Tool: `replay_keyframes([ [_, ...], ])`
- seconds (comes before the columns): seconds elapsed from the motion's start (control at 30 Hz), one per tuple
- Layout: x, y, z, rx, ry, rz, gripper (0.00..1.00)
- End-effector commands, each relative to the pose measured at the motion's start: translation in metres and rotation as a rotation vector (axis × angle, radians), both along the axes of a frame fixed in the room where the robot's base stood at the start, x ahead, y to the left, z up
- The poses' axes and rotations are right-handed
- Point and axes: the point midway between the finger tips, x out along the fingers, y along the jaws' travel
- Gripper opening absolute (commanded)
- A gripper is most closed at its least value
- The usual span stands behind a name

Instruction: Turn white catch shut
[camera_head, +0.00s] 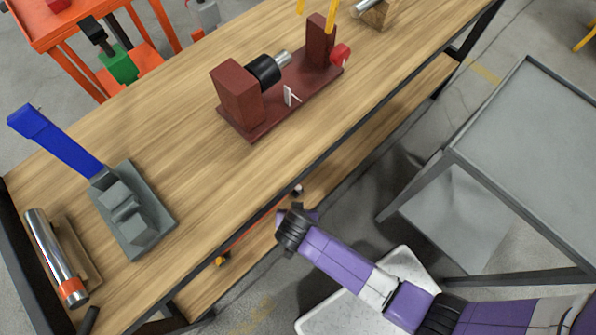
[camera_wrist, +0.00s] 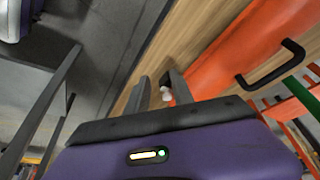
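A small white piece (camera_wrist: 167,95), which looks like the white catch, shows in the wrist view beside a dark block at the edge of an orange panel (camera_wrist: 235,50). My gripper (camera_wrist: 160,84) has its two grey fingers apart, one on each side of the white piece. I cannot tell whether either finger touches it. In the head view a small white-and-dark piece (camera_head: 297,190) shows just below the table's front edge and may be the same catch. My purple arm reaches there from the lower right; the fingertips are hidden in that view.
A black handle (camera_wrist: 270,66) sticks out from the orange panel. The wooden table (camera_head: 180,120) carries a dark red stand (camera_head: 240,95) with a small white upright piece (camera_head: 288,96), and a grey tool with a blue lever (camera_head: 60,142). A grey table (camera_head: 530,140) stands right.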

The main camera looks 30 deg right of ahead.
Motion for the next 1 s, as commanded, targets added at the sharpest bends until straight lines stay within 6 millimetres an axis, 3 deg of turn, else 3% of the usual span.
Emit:
replay_keyframes([
  [0.1, -0.017, 0.011, 0.000, -0.001, 0.000, 0.002, 0.28],
  [0.3, -0.031, 0.022, 0.000, 0.000, 0.000, 0.000, 0.28],
  [1.0, -0.035, 0.023, 0.001, 0.003, -0.001, 0.003, 0.28],
])
